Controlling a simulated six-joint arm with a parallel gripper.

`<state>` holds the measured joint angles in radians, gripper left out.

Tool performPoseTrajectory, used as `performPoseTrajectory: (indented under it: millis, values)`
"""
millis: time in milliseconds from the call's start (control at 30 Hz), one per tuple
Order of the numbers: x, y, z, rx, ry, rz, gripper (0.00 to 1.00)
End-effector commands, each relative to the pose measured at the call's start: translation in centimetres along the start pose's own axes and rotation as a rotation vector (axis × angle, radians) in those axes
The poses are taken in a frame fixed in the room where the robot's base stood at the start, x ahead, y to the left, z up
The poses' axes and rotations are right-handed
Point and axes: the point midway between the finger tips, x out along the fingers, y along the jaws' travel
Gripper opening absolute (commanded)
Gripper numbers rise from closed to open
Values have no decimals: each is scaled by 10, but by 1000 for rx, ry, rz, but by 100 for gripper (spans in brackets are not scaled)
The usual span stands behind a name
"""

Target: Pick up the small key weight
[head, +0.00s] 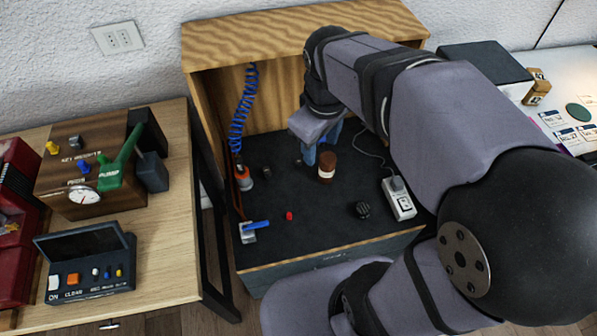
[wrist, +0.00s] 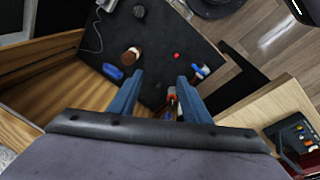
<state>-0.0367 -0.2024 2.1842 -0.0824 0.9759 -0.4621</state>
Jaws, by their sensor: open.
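The wooden box (head: 100,180) on the left table bears a label that seems to read "KEY WEIGHTS". Small yellow (head: 52,148), grey (head: 76,142) and blue (head: 84,167) pieces sit on it; I cannot tell which is the small key weight, or whether these are weights. My gripper (head: 318,152) is over the back of the dark bench mat, well to the right of that box. In the wrist view my gripper (wrist: 160,84) is open, with nothing visible between its blue fingers.
A blue coiled hose (head: 243,108) hangs at left. Wooden cabinet walls enclose the back.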

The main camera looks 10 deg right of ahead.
Motion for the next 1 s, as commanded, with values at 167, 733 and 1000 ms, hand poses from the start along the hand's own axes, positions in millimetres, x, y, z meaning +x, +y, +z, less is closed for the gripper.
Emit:
performPoseTrajectory:
  millis: [167, 733, 1000]
  values:
    - [30, 22, -39, -302, 69, 99, 43]
    - [43, 73, -134, -1204, 88, 522, 43]
    - [39, 85, -158, -1572, -27, 753, 43]
